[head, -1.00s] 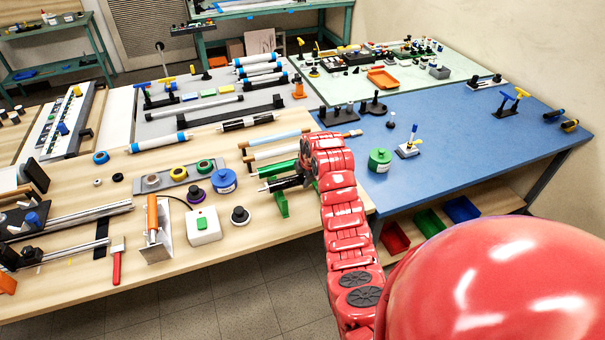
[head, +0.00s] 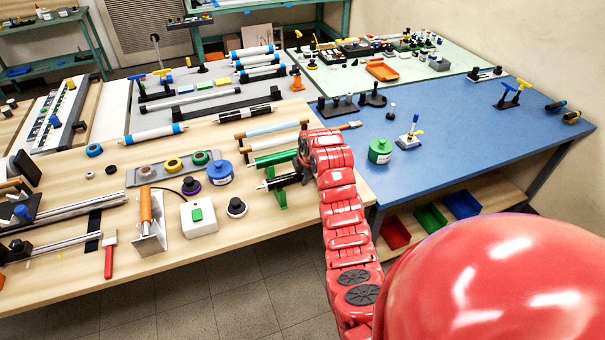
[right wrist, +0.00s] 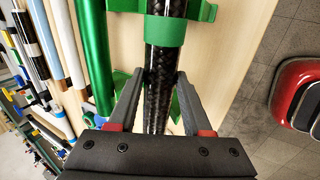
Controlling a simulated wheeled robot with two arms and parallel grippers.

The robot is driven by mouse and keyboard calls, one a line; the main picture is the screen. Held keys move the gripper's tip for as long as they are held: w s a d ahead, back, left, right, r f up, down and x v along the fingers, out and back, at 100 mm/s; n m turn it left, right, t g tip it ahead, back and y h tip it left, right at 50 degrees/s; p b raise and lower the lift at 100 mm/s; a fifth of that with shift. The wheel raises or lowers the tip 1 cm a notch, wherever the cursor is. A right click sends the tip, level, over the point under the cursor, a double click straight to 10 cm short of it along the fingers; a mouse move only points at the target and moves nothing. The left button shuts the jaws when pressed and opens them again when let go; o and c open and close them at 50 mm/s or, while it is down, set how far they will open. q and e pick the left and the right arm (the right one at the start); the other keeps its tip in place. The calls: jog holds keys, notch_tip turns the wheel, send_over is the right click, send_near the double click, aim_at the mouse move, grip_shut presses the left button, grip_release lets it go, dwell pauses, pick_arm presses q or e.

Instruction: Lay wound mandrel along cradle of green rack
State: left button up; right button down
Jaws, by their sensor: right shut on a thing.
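The wound mandrel (right wrist: 160,62) is a black woven-looking rod with a green band. It also shows in the head view (head: 283,180), with a thin silver end at its left. My right gripper (right wrist: 161,78) is shut on it, one finger on each side; in the head view the gripper (head: 301,172) is partly hidden by its wrist. The green rack (head: 281,199) shows below the mandrel near the table's front edge. Green rack parts (right wrist: 203,11) show beside and under the rod in the right wrist view. I cannot tell whether the rod rests fully on the cradle. My left gripper is not in view.
A green tube (head: 273,159) and a pale blue rod (head: 275,130) lie parallel behind the mandrel. A black round knob (head: 236,207) and white box (head: 198,215) stand to the left. A blue table (head: 440,170) with a green jar (head: 380,150) is at the right.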

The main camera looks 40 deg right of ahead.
jog(key=shift+f+b, duration=0.5)
jog(key=shift+f, duration=0.1)
jog(key=shift+c, duration=1.3)
grip_release()
jog(key=p+v, duration=0.3)
jog(key=v, duration=1.4)
jog(key=shift+r+p, duration=0.2)
jog(key=shift+p, duration=0.15)
jog(key=shift+s, duration=0.1)
